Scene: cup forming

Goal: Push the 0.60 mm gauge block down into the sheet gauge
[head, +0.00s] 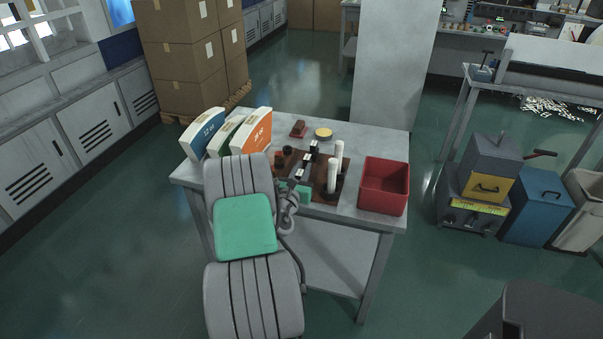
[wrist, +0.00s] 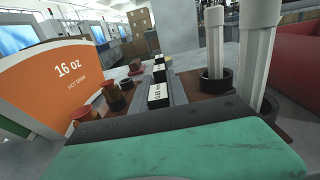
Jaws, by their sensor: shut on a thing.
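My gripper (wrist: 160,98) has its teal and dark body across the bottom of the wrist view; its grey fingers reach forward on both sides of the nearest black block with a white label, which I take as the 0.60 mm gauge block (wrist: 157,92). It is shut on that block. The label print is too small to read surely. Two more black-and-white blocks (wrist: 159,70) stand in line behind it. In the head view the row (head: 303,173) lies over a brown board (head: 322,161). The sheet gauge's slot and the block's lower end are hidden.
Two white cup stacks (head: 333,176) stand upright in dark rings right of the blocks. A red bin (head: 384,186) is further right. Orange (head: 251,136) and blue (head: 204,135) cup-blank stacks stand left. A yellow disc (head: 323,133) and red-brown block (head: 298,128) lie behind.

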